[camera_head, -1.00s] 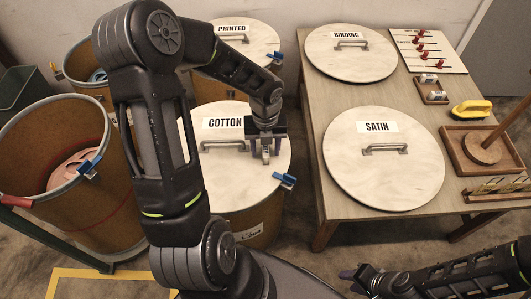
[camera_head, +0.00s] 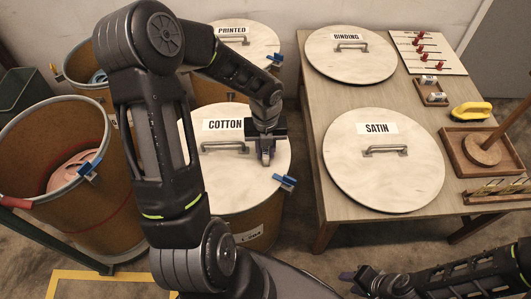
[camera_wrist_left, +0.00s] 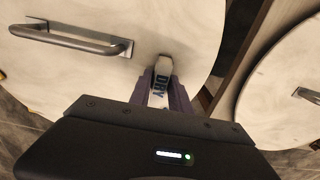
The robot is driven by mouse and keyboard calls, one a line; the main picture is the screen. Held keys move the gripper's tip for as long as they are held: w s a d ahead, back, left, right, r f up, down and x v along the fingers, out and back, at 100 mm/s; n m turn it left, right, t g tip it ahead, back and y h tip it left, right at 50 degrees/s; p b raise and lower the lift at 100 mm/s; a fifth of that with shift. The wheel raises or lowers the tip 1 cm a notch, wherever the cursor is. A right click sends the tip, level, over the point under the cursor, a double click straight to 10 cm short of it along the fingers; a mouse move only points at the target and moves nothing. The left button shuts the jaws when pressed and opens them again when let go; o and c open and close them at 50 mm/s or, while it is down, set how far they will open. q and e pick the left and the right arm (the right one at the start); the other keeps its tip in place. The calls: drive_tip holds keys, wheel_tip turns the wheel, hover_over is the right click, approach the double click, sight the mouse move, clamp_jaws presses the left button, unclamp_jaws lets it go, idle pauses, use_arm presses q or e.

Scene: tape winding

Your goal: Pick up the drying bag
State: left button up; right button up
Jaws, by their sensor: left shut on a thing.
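The drying bag (camera_wrist_left: 160,84) is a small white packet with "DRY" in dark letters. In the left wrist view it stands between the purple fingers of my left gripper (camera_wrist_left: 161,92), which are shut on it. In the head view my left gripper (camera_head: 266,160) is low over the right part of the round cotton lid (camera_head: 225,178), beside its handle (camera_head: 224,147). The bag is mostly hidden there by the gripper. I cannot tell whether it touches the lid. My right gripper (camera_head: 354,280) is at the bottom, away from the bag; its opening is unclear.
Blue clips (camera_head: 284,181) sit on the drum rims. An open drum (camera_head: 60,175) stands at left. The table at right bears the satin lid (camera_head: 384,175), the binding lid (camera_head: 350,60), a yellow-handled brush (camera_head: 470,111) and a wooden post on a tray (camera_head: 465,165).

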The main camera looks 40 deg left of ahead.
sight(266, 150)
use_arm(q)
clamp_jaws()
wheel_tip(266, 150, up, 10)
drive_tip(key=shift+r+p, duration=0.1)
drive_tip(key=shift+p, duration=1.15)
drive_tip(key=shift+w, duration=0.1)
drive_tip(key=w+d+n+p, duration=0.3)
drive_tip(key=d+n, duration=0.3)
drive_tip(key=n, duration=0.8)
drive_tip(key=w+d+n+p, duration=0.3)
drive_tip(key=d+n+p, duration=0.3)
drive_tip(key=n, duration=0.8)
drive_tip(key=shift+w+d+f, duration=0.2)
drive_tip(key=shift+w+f, duration=0.05)
drive_tip(key=shift+f, duration=0.1)
